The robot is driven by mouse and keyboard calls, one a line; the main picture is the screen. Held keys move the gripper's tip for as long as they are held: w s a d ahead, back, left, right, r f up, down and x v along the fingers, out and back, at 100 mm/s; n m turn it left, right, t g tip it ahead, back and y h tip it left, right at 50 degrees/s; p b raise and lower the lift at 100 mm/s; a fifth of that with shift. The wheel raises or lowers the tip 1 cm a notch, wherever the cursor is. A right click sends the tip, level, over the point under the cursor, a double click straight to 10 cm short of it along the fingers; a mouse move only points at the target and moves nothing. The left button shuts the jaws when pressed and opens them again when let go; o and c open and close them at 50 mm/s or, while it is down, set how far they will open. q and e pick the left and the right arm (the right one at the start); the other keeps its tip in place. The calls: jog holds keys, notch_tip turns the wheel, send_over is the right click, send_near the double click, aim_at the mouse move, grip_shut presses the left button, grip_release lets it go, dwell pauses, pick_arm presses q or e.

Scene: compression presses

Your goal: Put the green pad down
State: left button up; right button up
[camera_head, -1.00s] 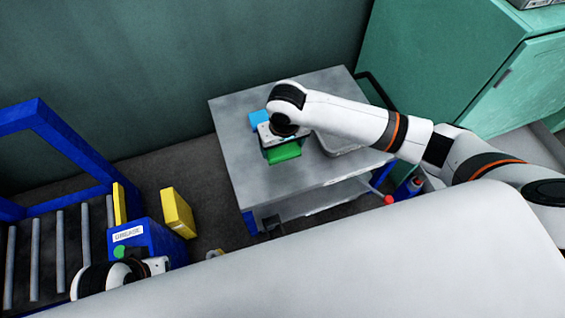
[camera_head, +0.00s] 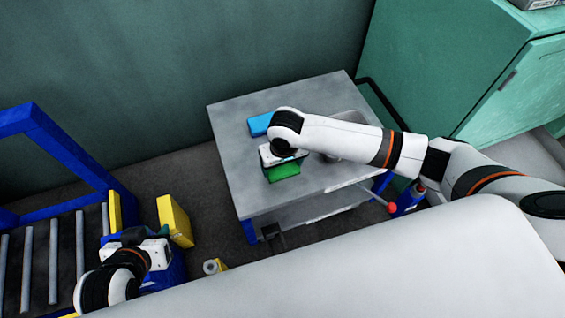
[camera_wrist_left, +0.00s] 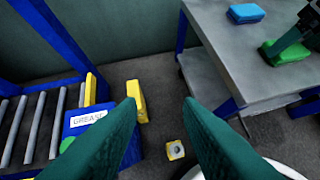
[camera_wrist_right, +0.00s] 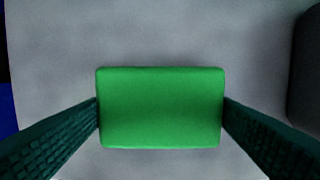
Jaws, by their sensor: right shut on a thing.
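The green pad (camera_head: 283,171) is at the grey table's top, under my right gripper (camera_head: 275,158). In the right wrist view the green pad (camera_wrist_right: 160,108) sits between the two dark green fingers, which touch its left and right sides. My right gripper is shut on it. Whether the pad rests on the table or is slightly above it, I cannot tell. The green pad also shows in the left wrist view (camera_wrist_left: 286,52), beside the right fingers. My left gripper (camera_wrist_left: 160,108) is open and empty, away from the table, near the blue grease box (camera_wrist_left: 88,128).
A blue pad (camera_head: 260,124) lies on the table (camera_head: 235,130) behind the green pad. A grey tray (camera_head: 345,145) is at the right, partly behind my right arm. A roller conveyor (camera_head: 50,255) with a blue frame and yellow blocks (camera_head: 175,220) stands at the left.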

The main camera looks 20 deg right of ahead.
jog(key=o, duration=0.8)
jog(key=shift+o, duration=0.2)
